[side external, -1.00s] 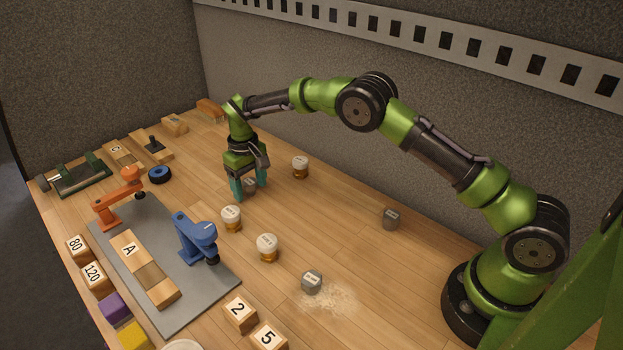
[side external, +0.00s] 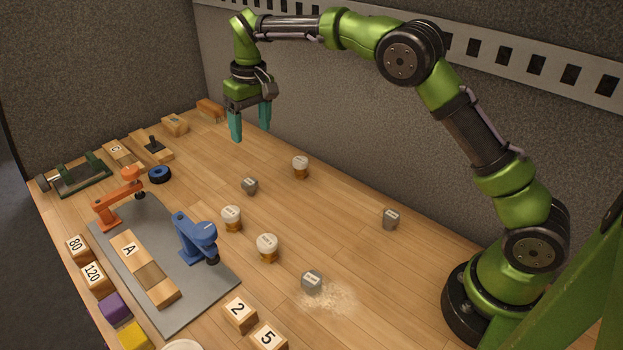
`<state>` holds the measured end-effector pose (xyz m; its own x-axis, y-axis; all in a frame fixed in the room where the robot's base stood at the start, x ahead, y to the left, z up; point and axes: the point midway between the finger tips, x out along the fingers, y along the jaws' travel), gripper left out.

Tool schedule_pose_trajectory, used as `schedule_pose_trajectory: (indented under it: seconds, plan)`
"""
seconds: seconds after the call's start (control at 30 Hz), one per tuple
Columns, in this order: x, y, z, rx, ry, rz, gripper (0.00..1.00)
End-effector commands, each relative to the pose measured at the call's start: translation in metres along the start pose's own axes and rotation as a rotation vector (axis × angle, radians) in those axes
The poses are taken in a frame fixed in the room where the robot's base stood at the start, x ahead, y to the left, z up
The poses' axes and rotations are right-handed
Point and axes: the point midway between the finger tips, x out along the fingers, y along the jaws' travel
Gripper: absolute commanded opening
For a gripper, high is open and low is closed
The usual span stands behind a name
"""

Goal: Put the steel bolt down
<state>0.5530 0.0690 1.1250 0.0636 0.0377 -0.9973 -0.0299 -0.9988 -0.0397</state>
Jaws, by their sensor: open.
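My gripper (side external: 250,130) is open and empty, held well above the table with its teal fingers apart and pointing down. Below it, a small grey metal piece (side external: 249,186) stands on the bare wood, apart from the fingers. Two similar grey pieces stand on the table, one at the right (side external: 391,219) and one at the front (side external: 312,282) beside a patch of pale dust. Their labels are too small to read, so I cannot tell by label which is the steel bolt.
White-capped amber jars (side external: 301,167), (side external: 231,219), (side external: 267,247) stand around the middle. A grey mat (side external: 215,292) at the left bears an orange clamp (side external: 112,211), a blue clamp (side external: 193,238) and wooden blocks. A black-blue ring (side external: 159,174) lies beyond it.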

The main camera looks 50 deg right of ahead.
Motion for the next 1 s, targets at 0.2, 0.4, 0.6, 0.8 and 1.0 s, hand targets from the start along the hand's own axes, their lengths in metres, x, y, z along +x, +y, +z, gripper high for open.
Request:
schedule_pose_trajectory:
  seconds: [0.2, 0.4, 0.6, 0.8, 1.0]
  plan:
    - [-0.084, 0.019, 0.064, 0.079, 0.136, -0.078, 0.69]
    - [-0.124, 0.029, 0.142, 0.147, 0.261, -0.143, 0.69]
    - [-0.129, 0.036, 0.226, 0.218, 0.387, -0.198, 0.69]
    - [-0.107, 0.041, 0.287, 0.278, 0.487, -0.232, 0.69]
    - [-0.092, 0.043, 0.309, 0.307, 0.530, -0.245, 0.69]
